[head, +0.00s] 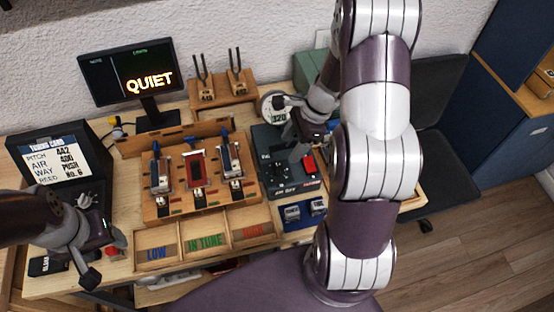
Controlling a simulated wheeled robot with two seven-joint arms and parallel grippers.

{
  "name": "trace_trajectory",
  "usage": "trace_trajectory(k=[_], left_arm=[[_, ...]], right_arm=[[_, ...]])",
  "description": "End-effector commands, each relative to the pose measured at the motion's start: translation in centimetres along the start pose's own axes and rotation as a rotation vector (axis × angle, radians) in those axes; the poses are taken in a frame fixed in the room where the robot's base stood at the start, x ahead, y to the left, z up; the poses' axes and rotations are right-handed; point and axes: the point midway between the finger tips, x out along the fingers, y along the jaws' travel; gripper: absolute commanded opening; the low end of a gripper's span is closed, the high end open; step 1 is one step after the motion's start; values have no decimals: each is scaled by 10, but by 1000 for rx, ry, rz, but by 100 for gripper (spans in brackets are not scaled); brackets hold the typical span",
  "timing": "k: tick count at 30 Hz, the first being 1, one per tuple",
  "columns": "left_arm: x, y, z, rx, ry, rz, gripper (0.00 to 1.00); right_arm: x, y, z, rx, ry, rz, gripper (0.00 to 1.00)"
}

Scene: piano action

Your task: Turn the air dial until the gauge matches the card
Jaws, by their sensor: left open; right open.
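The tuning card (62,160) stands in a dark frame at the left; its air line reads 400. The round white gauge (268,108) stands behind the dark air box (272,142), with a readout that looks like 120. My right gripper (288,127) is open over the back of this box, partly in front of the gauge. Contact cannot be told. My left gripper (98,257) is open at the left front of the table, near a small red object (113,251).
A monitor (128,76) reads QUIET. Tuning forks stand in a wooden block (222,92). A wooden rack (200,205) with reed fixtures and a labelled tray (205,242) fill the middle. A dark chair (435,140) stands at right.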

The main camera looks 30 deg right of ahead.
Motion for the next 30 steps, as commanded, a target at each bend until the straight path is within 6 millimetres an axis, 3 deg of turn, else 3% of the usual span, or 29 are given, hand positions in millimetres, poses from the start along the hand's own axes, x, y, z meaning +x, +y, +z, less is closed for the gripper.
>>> trace_trajectory(k=[6, 10, 15, 23, 28, 30], left_arm=[[3, 0, 0, 0, 0, 0, 61], [5, 0, 0, 0, 0, 0, 61], [6, 0, 0, 0, 0, 0, 61], [6, 0, 0, 0, 0, 0, 61], [6, 0, 0, 0, 0, 0, 61], [6, 0, 0, 0, 0, 0, 61]], right_arm=[[59, 2, 0, -1, 0, 7, 62], [84, 1, -1, -4, 2, 4, 62], [98, 0, -1, -5, 2, 1, 62], [100, 0, 0, -5, 2, 0, 62], [99, 0, 0, -5, 2, 0, 6], [99, 0, 0, -5, 2, 0, 6]])
